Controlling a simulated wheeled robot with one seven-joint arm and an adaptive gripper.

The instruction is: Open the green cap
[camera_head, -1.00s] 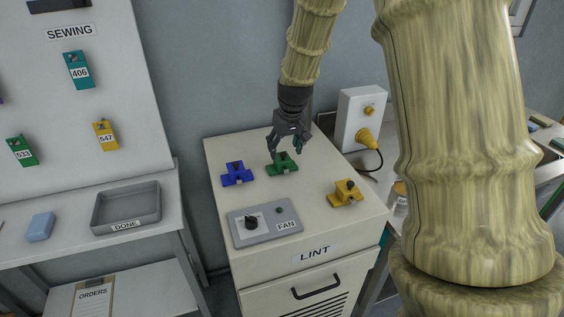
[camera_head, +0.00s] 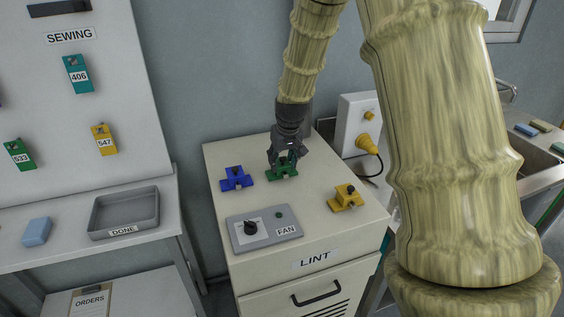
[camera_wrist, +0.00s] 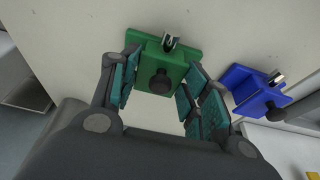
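The green cap (camera_wrist: 178,75) sits on top of the white LINT cabinet (camera_head: 315,225). In the wrist view it shows a dark round knob (camera_wrist: 160,84) and a metal clasp (camera_wrist: 170,41). My gripper (camera_head: 285,163) is right over the green cap and hides part of it in the head view. In the wrist view my gripper's teal-padded fingers (camera_wrist: 155,90) are spread on either side of the cap's knob. A gap shows between each finger and the knob. The gripper is open and holds nothing.
A blue cap (camera_head: 236,179) sits left of the green one, close to my gripper; it also shows in the wrist view (camera_wrist: 257,94). A yellow cap (camera_head: 346,198) is at the right. A grey FAN panel (camera_head: 264,229) is at the front. A white box (camera_head: 358,122) with a yellow plug stands behind.

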